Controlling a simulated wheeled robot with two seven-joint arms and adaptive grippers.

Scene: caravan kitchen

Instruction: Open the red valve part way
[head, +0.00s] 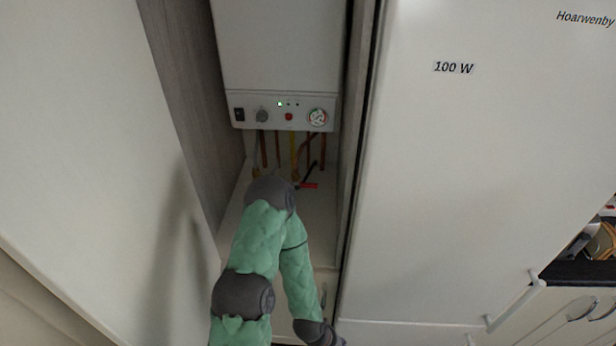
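The red valve handle (309,186) shows low among the pipes under the boiler, inside a narrow cupboard. It is small and looks roughly level, pointing right. The valve body is too small to make out. One of my arms, in a green sleeve with grey joints, rises from the bottom of the head view in front of the cupboard. It bends over just below and left of the handle and runs back down to the bottom edge. Neither gripper shows, and I cannot tell what either one holds.
Cupboard walls close in on both sides. A large white door (470,180) stands at the right.

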